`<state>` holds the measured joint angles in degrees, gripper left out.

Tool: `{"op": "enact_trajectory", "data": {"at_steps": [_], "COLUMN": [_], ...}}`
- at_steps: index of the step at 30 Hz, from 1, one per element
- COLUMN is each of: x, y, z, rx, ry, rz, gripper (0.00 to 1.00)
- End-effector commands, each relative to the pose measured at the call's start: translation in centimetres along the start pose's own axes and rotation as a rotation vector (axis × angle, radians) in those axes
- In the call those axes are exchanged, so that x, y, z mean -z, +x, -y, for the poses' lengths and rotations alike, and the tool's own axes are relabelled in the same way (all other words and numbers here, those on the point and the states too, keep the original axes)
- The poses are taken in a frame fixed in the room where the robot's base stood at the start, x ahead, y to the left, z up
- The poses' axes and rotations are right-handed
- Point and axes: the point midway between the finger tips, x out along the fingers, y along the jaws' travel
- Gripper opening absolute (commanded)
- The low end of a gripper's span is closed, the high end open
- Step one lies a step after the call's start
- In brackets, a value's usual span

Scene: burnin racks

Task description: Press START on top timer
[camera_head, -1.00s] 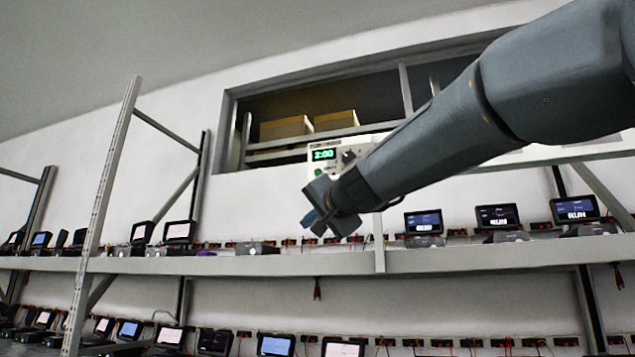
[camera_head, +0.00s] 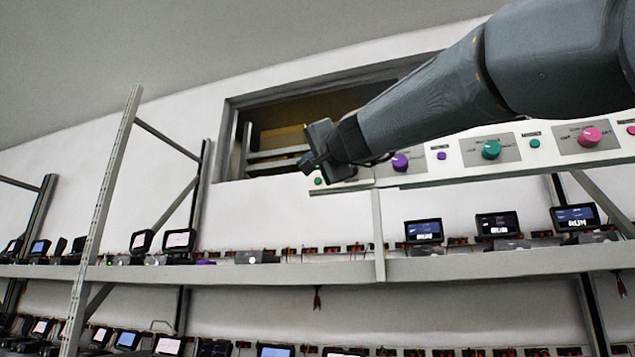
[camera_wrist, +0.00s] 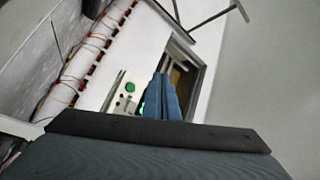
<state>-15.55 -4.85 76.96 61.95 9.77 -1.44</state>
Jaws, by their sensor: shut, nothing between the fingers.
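My gripper (camera_head: 308,163) is shut and empty, raised in front of the left end of the white control panel (camera_head: 440,178). A small green button (camera_head: 318,181) shows just below the fingertips in the head view. My gripper and forearm hide the timer display. In the wrist view, the shut blue fingers (camera_wrist: 161,97) reach toward the panel (camera_wrist: 113,95). A round green button (camera_wrist: 130,87) is left of the fingertips there, and a bit of green glow shows beside them. I cannot tell whether the fingers touch the panel.
Purple (camera_head: 400,162), teal (camera_head: 491,149) and pink (camera_head: 590,137) knobs sit along the panel to the right. A shelf (camera_head: 330,271) with several small screen devices runs below. A rack upright (camera_head: 112,180) stands at left. A window recess lies behind my gripper.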

Motion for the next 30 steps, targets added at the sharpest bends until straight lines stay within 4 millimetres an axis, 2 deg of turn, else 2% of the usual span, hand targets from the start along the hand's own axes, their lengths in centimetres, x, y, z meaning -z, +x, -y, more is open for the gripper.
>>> {"op": "enact_trajectory", "data": {"at_steps": [15,21,30], "x": [3.3,3.9,4.0], "y": [4.5,5.4,5.6], "z": [-3.4,-4.0,-4.1], "rx": [-0.001,-0.001,0.0], "ry": [-0.002,-0.001,-0.002], "rz": [-0.002,0.0,0.0], "gripper": [0.0,0.0,0.0]}}
